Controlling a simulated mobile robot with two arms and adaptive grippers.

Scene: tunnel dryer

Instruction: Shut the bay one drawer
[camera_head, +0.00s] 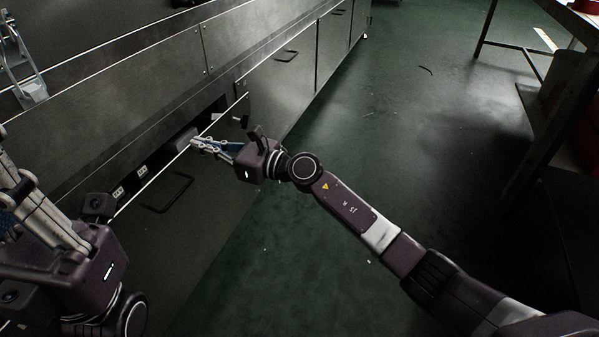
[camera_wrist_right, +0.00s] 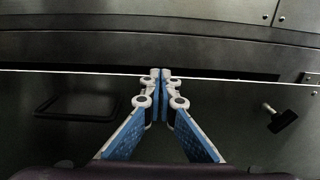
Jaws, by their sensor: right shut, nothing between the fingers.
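The dark drawer front (camera_head: 205,185) stands out from the grey cabinet in the head view, with a gap behind its pale top edge. Its black handle (camera_head: 168,193) faces the aisle and also shows in the right wrist view (camera_wrist_right: 75,107). My right gripper (camera_head: 196,142) is shut and empty, its fingertips at the drawer's top edge. In the wrist view its tips (camera_wrist_right: 160,74) overlap that edge; I cannot tell whether they touch it. My left gripper (camera_head: 12,165) is at the left border, its fingertips partly cut off, so its opening is unclear.
Several small pale fittings, one of them a socket (camera_head: 118,193), show in the gap behind the drawer front. A black knob (camera_wrist_right: 281,117) is right of the fingers. A closed front with a handle (camera_head: 285,56) lies farther along. A table (camera_head: 560,20) stands at right; green floor (camera_head: 400,120) between is mostly clear.

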